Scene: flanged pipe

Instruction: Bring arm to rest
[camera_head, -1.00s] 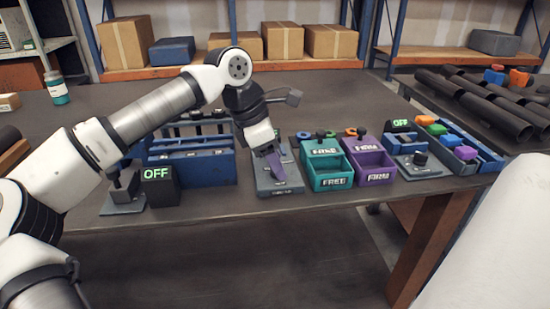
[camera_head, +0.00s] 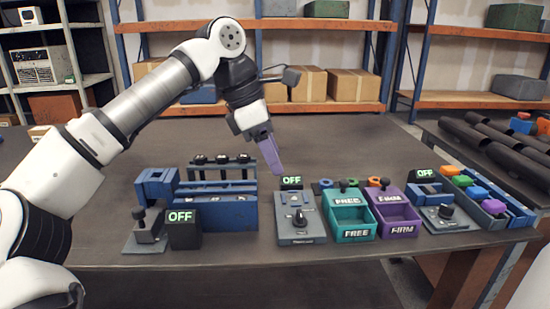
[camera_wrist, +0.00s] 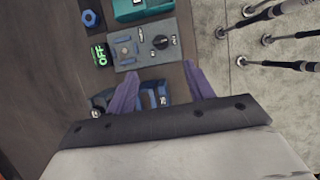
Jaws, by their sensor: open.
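My gripper (camera_head: 270,155) is raised above the back of the table, over the grey control panel (camera_head: 298,222) with its black knob. Its purple fingers point down. In the wrist view the two purple fingers of my gripper (camera_wrist: 158,85) stand wide apart with nothing between them. The same grey panel shows beyond the fingertips in the wrist view (camera_wrist: 128,52), beside a green OFF display (camera_wrist: 100,55). In the head view an OFF display (camera_head: 291,183) stands behind the panel.
A blue fixture (camera_head: 215,205) and another OFF box (camera_head: 181,230) stand left of the panel. A teal FREE bin (camera_head: 355,234), a purple FIRM bin (camera_head: 402,230) and a right-hand OFF display (camera_head: 425,173) stand right. Dark pipes (camera_head: 500,140) lie far right. The table's back left is clear.

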